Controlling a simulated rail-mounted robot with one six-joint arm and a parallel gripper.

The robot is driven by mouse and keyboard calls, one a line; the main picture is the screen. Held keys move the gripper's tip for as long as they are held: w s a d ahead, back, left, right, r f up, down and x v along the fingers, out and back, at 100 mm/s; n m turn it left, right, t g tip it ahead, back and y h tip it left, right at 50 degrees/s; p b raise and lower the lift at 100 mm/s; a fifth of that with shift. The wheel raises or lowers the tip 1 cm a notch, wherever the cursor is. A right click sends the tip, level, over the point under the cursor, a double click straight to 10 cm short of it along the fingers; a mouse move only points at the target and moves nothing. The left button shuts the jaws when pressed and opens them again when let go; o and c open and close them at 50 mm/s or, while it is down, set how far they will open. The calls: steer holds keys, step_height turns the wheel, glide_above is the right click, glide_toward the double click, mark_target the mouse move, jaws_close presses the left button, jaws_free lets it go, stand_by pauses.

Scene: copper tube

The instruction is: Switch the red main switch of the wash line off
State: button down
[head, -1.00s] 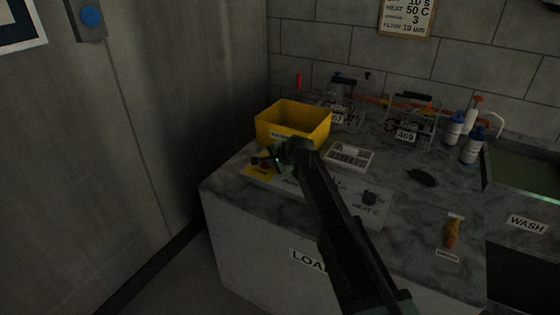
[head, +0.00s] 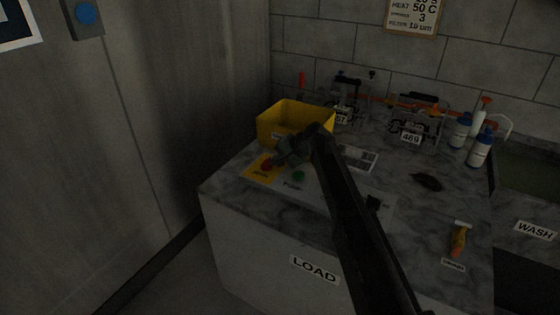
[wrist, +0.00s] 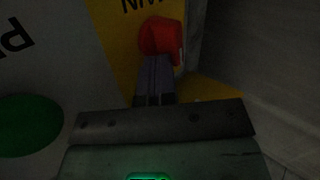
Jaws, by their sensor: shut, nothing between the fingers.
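The red main switch (head: 267,163) sits on a yellow plate (head: 258,174) at the left end of the control panel. In the wrist view the red knob (wrist: 160,36) is at the top middle, with a partly visible black label beside it on the yellow plate (wrist: 115,40). My gripper (head: 279,161) is just right of the switch in the head view. In the wrist view its shut fingers (wrist: 154,75) point at the knob and overlap its lower edge. Whether they touch it, and the knob's setting, I cannot tell.
A green button (head: 299,176) lies right of the switch, and a black knob (head: 373,202) farther right. A yellow bin (head: 295,122) stands close behind my gripper. Light is dim.

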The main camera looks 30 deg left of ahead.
steer(key=shift+w+a, duration=0.1)
steer(key=shift+a, duration=0.05)
steer(key=shift+s, duration=0.8)
